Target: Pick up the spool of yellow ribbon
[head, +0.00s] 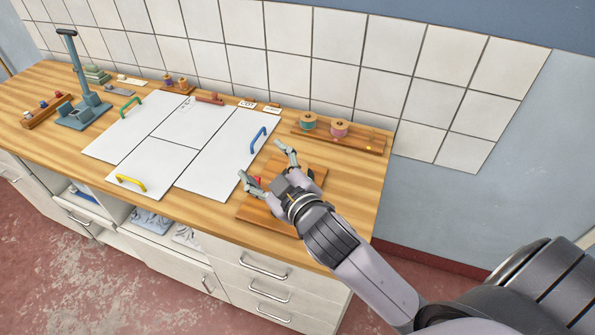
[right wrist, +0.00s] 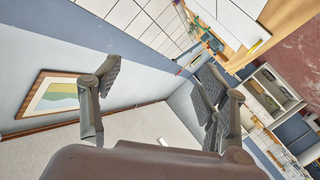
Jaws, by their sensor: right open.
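I cannot clearly make out a spool of yellow ribbon. A wooden rack (head: 358,141) at the back right of the worktop holds a teal spool (head: 309,121) and a pink spool (head: 339,128). Small yellow bits (head: 369,148) show at the rack's right part, too small to tell what they are. My right gripper (head: 262,161) is open and empty over the right part of the worktop, in front and to the left of the rack. Its spread fingers (right wrist: 155,95) hold nothing in the right wrist view. My left gripper is not in view.
White panels (head: 150,160) with green, yellow and blue handles cover the middle of the worktop (head: 372,185). A brown board (head: 312,172) lies partly under my right gripper. A blue-grey stand (head: 85,100) is at the left. A tiled wall (head: 340,45) stands behind.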

